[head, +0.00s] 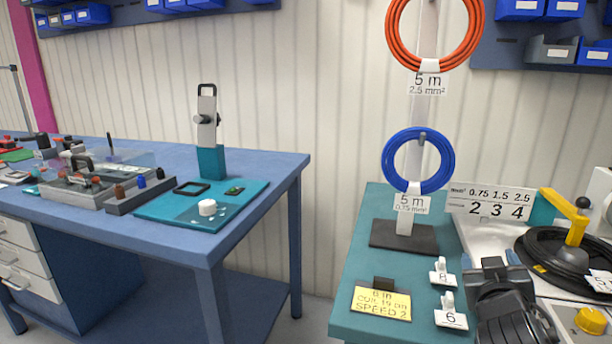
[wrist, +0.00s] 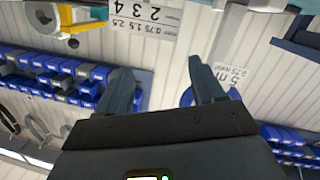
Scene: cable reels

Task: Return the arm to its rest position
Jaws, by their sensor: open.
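My gripper (wrist: 159,68) shows in the wrist view with its two dark fingers spread apart and nothing between them. The wrist view is upside down, with wall, bins and signs behind the fingers. In the head view a dark part of my arm stands at the lower right, in front of the teal table (head: 358,322). The fingers cannot be made out there.
A blue cable coil (head: 387,160) and an orange coil (head: 394,40) hang on a post on the teal table. A yellow card (head: 381,302) and number tags 8 (head: 443,279) and 6 (head: 451,318) stand near my arm. A black cable reel (head: 540,262) is right. A blue workbench (head: 262,162) is left.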

